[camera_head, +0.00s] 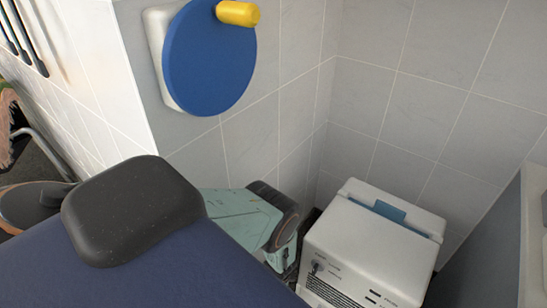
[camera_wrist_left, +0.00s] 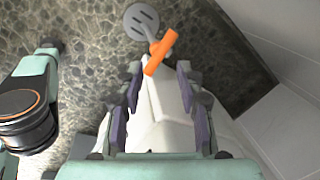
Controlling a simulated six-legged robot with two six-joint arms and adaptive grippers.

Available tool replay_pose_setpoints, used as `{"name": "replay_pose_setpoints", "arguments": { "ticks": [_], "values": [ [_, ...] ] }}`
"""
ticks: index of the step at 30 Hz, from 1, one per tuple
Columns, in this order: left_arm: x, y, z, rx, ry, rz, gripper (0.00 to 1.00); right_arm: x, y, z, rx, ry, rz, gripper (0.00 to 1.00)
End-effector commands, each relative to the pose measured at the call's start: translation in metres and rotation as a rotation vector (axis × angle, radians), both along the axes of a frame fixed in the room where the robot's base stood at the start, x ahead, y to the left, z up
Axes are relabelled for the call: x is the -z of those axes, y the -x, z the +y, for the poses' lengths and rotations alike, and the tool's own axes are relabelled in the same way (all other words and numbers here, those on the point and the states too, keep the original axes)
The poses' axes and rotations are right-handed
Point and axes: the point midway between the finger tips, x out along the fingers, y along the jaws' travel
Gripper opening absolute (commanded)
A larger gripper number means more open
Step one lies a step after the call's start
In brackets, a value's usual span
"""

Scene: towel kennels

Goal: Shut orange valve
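The orange valve handle (camera_wrist_left: 160,52) shows in the left wrist view, just beyond the fingertips and near the top middle. It is a short bar set at a slant, joined to a grey stem by a round grey plate (camera_wrist_left: 141,20) with slots on the pebbled floor. My left gripper (camera_wrist_left: 158,75) is open, its two fingers apart with the handle ahead of the gap. No contact with the handle is visible. The head view does not show the valve, and my left gripper is hidden there. My right gripper is in neither view.
A white machine (camera_head: 365,250) with a blue top tab stands in the tiled corner. A blue disc with a yellow knob (camera_head: 238,13) is on the wall at upper left. A pale, smooth shape (camera_wrist_left: 165,125) lies below the gripper fingers.

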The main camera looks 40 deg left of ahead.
Motion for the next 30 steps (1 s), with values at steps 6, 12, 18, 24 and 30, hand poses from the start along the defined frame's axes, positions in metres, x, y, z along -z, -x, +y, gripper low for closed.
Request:
{"name": "replay_pose_setpoints", "arguments": {
  "ticks": [6,12,18,24,30],
  "values": [
    [-0.021,0.003,-0.003,0.001,0.001,0.001,0.37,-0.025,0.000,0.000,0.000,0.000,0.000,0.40],
    [-0.034,0.005,-0.005,0.000,0.000,0.000,0.37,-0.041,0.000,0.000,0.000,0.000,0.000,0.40],
    [-0.031,0.011,0.000,0.005,0.025,0.022,0.37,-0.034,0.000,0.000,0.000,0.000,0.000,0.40],
    [-0.027,0.020,0.005,0.022,0.088,0.050,0.37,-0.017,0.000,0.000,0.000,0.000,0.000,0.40],
    [-0.026,0.025,0.007,0.038,0.160,0.053,0.37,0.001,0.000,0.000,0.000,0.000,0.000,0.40]
  ]
}}
